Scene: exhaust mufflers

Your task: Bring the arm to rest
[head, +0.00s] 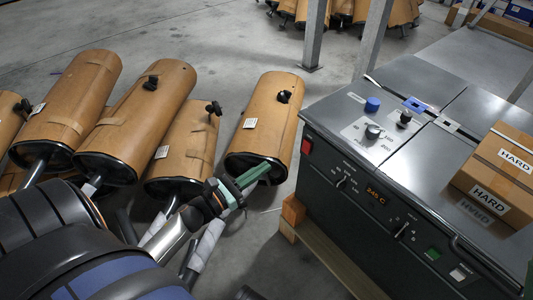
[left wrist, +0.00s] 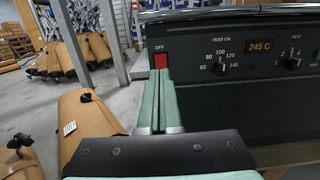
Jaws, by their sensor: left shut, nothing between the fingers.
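My left gripper (head: 265,170) reaches in from the lower left in the head view. Its green fingers are shut together with nothing between them, in front of a brown muffler (head: 265,115) and left of the dark machine (head: 375,235). In the left wrist view the shut fingers (left wrist: 158,82) point toward the machine's front panel, just below the red OFF switch (left wrist: 161,61). I cannot tell the exact gap to the panel. The right gripper does not show in either view.
A cardboard box marked HARD (head: 502,165) sits on the machine's top. A blue knob (head: 372,104) stands there too. A metal post (head: 314,35) rises behind. Open floor lies at the upper left.

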